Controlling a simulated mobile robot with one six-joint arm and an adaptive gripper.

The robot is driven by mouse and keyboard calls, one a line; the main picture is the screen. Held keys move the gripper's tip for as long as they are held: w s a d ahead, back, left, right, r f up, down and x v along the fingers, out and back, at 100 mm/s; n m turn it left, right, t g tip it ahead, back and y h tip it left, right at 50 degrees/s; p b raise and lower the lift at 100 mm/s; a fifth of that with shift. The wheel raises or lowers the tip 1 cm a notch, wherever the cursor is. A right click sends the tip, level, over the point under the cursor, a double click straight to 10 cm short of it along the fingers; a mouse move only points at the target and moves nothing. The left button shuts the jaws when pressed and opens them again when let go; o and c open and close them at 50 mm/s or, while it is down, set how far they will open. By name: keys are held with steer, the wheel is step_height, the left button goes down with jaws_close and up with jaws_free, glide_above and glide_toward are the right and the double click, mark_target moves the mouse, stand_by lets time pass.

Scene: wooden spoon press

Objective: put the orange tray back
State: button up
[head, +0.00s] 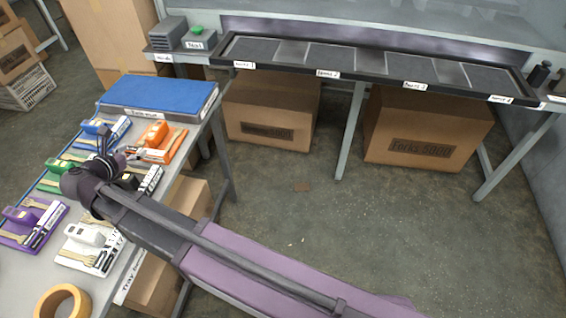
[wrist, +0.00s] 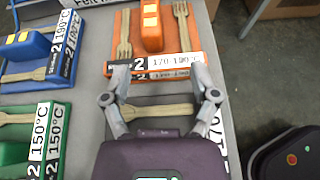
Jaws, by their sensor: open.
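The orange tray (head: 171,134) lies on the left worktable, below the blue felt mat. It holds an orange block and wooden cutlery. In the wrist view the orange tray (wrist: 170,40) is at top centre, with a black and white label strip reading 170 190°C along its near edge. My gripper (head: 113,150) is over the table near the tray's near left side. In the wrist view my gripper (wrist: 160,97) is open and empty, fingers spread just short of the label strip. A wooden utensil (wrist: 160,113) shows between the fingers, on a tray mostly hidden by the gripper.
Blue (head: 118,131), green (head: 50,181), purple (head: 57,211) and white (head: 105,258) trays lie close around. The blue felt mat (head: 160,95) is at the table's far end. A long black rack (head: 300,73) with labelled bays stands at the back. An orange ring (head: 47,304) lies in front.

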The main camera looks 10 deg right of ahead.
steer(key=w+d+f+m+g, duration=0.1)
steer(key=d+f+m+g, duration=0.3)
steer(key=d, duration=0.5)
steer(key=w+d+f+m+g, duration=0.1)
steer(key=d+m, duration=0.5)
steer(key=d, duration=0.4)
steer(key=w+d+f+m+g, duration=0.1)
steer(key=d+f+m+g, duration=0.3)
steer(key=d, duration=0.5)
steer(key=s+d+f+m+g+y, duration=0.1)
steer(key=s+d+m, duration=0.3)
steer(key=d+m, duration=0.4)
steer(key=s+d+f+m+g+y, duration=0.1)
steer(key=s+d+m+y, duration=0.3)
steer(key=d+m, duration=0.4)
steer(key=shift+s+d+m+g, duration=0.4)
steer(key=shift+s+d+g, duration=0.1)
steer(key=shift+d, duration=0.95)
step_height(320, 180, up, 19)
steer(key=p, duration=1.9)
